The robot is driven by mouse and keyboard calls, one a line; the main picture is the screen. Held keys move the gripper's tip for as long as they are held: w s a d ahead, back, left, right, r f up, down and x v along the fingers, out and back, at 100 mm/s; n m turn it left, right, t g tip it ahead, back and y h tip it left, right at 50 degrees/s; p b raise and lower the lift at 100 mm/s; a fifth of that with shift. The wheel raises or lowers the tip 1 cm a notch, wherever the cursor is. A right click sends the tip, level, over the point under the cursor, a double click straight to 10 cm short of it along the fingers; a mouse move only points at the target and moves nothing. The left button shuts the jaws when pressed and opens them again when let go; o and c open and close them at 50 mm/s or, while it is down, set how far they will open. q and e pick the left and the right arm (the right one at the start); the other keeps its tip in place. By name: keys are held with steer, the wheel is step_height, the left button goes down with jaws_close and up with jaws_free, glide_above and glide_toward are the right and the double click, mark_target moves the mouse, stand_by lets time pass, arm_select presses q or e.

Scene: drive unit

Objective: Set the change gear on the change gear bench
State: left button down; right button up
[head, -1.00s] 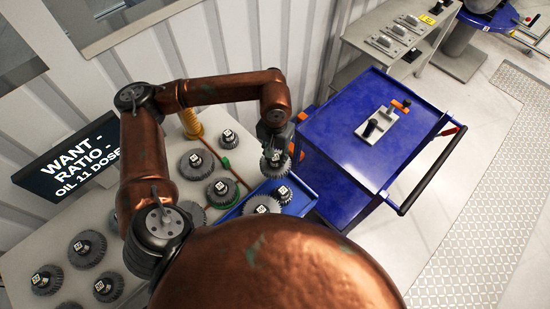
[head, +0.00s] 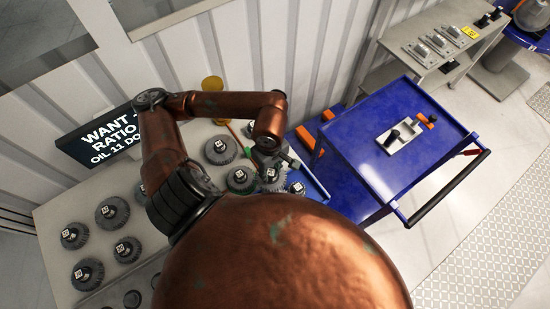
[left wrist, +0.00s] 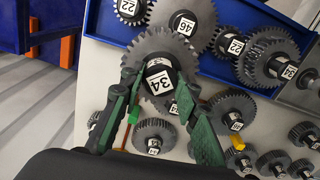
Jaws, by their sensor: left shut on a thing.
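My left gripper (head: 270,166) is shut on the hub of a grey toothed change gear (left wrist: 160,38) marked 34. In the left wrist view, the green fingers of the gripper (left wrist: 160,78) stand on both sides of the hub. The held gear (head: 274,185) is partly hidden by the gripper in the head view. It is over the right part of the pale change gear bench (head: 52,212). I cannot tell whether it touches anything below. My right gripper is not in view.
A blue tray (left wrist: 215,67) with several gears lies beside the held gear. Several gears, such as one at the bench's left (head: 112,212), stand on the bench. A dark sign (head: 100,140) stands behind. A blue cart (head: 365,150) is at the right.

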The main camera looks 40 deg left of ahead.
arm_select(q)
steer(key=shift+a, duration=0.2)
steer(key=w+a+f+p, duration=0.1)
steer(key=w+a+f, duration=0.1)
steer(key=w+f, duration=0.2)
steer(key=w+a+f+p, duration=0.2)
steer(key=w+f, duration=0.1)
steer(key=f, duration=0.1)
steer(key=w+a+f+p, duration=0.2)
steer(key=w+a+f, duration=0.1)
steer(key=w+f, duration=0.1)
steer(key=shift+w+f, duration=0.25)
steer(key=shift+w, duration=0.1)
steer(key=shift+f, duration=0.15)
steer(key=shift+f, duration=0.2)
steer(key=c, duration=1.5)
jaws_free()
steer(key=shift+r, duration=0.1)
